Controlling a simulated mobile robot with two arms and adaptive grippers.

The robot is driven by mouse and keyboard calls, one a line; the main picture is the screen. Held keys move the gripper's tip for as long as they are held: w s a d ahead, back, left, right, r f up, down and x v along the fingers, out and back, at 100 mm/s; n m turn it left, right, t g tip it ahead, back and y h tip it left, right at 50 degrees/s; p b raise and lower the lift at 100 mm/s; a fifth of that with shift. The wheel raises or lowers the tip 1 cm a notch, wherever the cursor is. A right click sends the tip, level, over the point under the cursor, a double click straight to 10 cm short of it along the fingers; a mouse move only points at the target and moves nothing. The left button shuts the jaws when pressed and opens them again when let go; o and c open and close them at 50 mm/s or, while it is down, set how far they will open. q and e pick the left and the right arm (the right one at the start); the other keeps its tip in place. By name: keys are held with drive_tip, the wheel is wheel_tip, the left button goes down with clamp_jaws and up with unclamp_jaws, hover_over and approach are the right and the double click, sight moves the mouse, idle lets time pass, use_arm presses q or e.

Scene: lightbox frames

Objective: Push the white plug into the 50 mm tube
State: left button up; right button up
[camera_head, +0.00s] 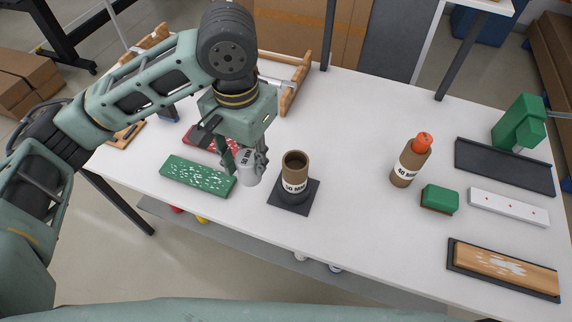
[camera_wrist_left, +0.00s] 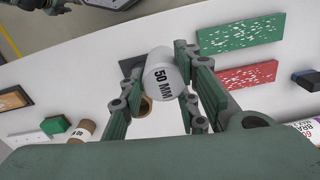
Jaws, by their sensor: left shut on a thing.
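The white plug (camera_head: 245,160) is marked 50 MM and sits between the fingers of my left gripper (camera_head: 247,166), which is shut on it. In the left wrist view, the plug (camera_wrist_left: 162,72) shows between the finger pads. The 50 mm tube (camera_head: 294,176) is brown with an open top and stands upright in a dark square holder (camera_head: 290,206). It is just right of my gripper, apart from the plug. In the left wrist view, part of the tube's brown rim (camera_wrist_left: 144,107) shows behind the fingers. My right gripper is not in view.
A green speckled board (camera_head: 198,176) and a red one (camera_head: 208,138) lie to the left. A 40 mm tube with an orange plug (camera_head: 410,165), a green block (camera_head: 439,199) and a white strip (camera_head: 508,208) stand right. The table between the tubes is clear.

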use_arm(q)
drive_tip(key=d+r+m, duration=0.3)
drive_tip(key=d+m, duration=0.2)
drive_tip(key=d, duration=0.4)
drive_tip(key=d+r+m, duration=0.4)
drive_tip(key=d, duration=0.5)
drive_tip(key=p, duration=0.3)
approach(295, 177)
drive_tip(key=w, duration=0.3)
wheel_tip(295, 177, down, 3)
drive_tip(key=shift+s+f+p, duration=0.1)
drive_tip(key=shift+f+p, duration=0.1)
drive_tip(key=shift+p, duration=0.45)
drive_tip(key=shift+f, duration=0.2)
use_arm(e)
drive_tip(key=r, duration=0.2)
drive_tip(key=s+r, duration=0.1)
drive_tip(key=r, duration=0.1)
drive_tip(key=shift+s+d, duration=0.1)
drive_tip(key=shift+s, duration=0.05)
use_arm(q)
drive_tip(key=o, duration=1.1)
drive_tip(key=shift+f, duration=0.1)
drive_tip(key=shift+o, duration=0.2)
